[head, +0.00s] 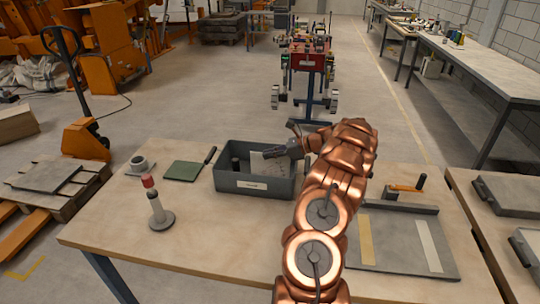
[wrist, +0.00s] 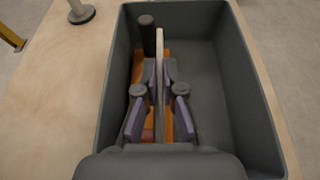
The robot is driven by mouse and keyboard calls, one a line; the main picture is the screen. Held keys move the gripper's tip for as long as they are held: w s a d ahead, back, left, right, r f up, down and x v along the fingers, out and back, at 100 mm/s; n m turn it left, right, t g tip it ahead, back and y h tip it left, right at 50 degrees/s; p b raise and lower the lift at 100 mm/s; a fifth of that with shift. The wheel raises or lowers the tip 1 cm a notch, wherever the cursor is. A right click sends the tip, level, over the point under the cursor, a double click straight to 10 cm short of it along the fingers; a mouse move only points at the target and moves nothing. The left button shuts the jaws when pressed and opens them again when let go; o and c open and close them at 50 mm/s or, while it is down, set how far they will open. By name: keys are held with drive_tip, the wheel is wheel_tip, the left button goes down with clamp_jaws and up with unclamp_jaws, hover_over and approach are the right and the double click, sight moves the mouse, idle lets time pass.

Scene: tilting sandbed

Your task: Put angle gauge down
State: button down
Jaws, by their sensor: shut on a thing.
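My gripper (wrist: 160,75) is shut on a thin, pale plate, which I take to be the angle gauge (wrist: 160,50). In the wrist view the gauge is seen edge-on, upright between the fingers. In the head view the gauge (head: 267,163) shows as a light grey plate inside the dark grey bin (head: 252,185), left of my gripper (head: 283,152). The fingers reach down into the bin, which also shows in the wrist view (wrist: 235,80). I cannot tell whether the gauge touches the bin floor.
An orange piece (wrist: 137,68) and a black upright handle (wrist: 147,35) are in the bin beside the gauge. The bin's right part is empty.

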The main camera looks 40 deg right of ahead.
drive_tip(key=shift+f, duration=0.65)
drive_tip(key=c, duration=1.3)
unclamp_jaws()
drive_tip(key=shift+r, duration=0.1)
drive_tip(key=shift+r, duration=0.1)
drive_tip(key=b+v, duration=0.3)
drive_tip(key=v, duration=0.9)
